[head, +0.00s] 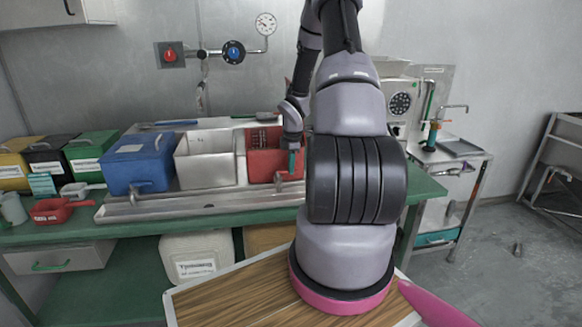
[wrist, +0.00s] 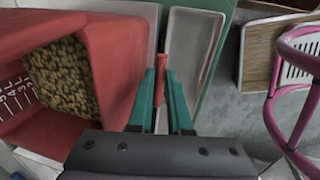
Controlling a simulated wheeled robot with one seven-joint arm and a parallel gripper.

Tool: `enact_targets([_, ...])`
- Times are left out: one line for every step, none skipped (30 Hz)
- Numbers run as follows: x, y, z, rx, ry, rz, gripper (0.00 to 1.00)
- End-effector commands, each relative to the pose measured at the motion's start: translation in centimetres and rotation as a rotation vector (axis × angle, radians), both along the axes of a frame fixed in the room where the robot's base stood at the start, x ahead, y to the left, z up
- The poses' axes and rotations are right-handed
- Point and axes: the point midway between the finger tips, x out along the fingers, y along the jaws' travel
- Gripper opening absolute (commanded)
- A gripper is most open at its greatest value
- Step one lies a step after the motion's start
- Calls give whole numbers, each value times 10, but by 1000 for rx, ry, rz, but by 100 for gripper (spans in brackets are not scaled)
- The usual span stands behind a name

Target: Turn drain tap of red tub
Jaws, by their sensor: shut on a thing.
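The red tub (head: 262,166) stands in the metal trough on the green bench, right of the white tub. In the wrist view the red tub (wrist: 110,62) fills the left side, with brown beans or pellets inside. A metallic drain tap (head: 280,181) projects from its lower front. My gripper (head: 293,163) is at the tub's front right. In the wrist view my gripper (wrist: 162,88) has its green fingers on either side of a slim red tap handle (wrist: 161,68) and is shut on it. The tap's lower body is hidden in the wrist view.
The white tub (head: 207,160) and blue tub (head: 138,165) stand to the left in the metal trough (head: 200,203). A red scoop (head: 58,211) lies farther left on the bench. A wooden-topped surface (head: 235,295) is in front, near my arm. A side table (head: 460,150) stands right.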

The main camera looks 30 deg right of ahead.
Motion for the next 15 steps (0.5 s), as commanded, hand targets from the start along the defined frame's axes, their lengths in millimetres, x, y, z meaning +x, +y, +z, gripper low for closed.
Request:
enact_targets([1,0,1,-1,-3,1,0])
enact_targets([1,0,1,-1,-3,1,0])
enact_targets([1,0,1,-1,-3,1,0])
enact_targets([1,0,1,-1,-3,1,0])
enact_targets([1,-1,1,-1,-3,1,0])
enact_targets([1,-1,1,-1,-3,1,0])
enact_targets([1,-1,1,-1,-4,1,28])
enact_targets([1,-1,1,-1,-3,1,40])
enact_targets([1,0,1,-1,-3,1,47])
enact_targets([1,0,0,-1,-3,1,47])
enact_targets([1,0,0,-1,-3,1,47])
enact_targets([1,0,0,-1,-2,0,47])
enact_targets([1,0,0,-1,-2,0,47])
enact_targets([1,0,0,-1,-2,0,47])
enact_targets([1,0,0,-1,-2,0,47])
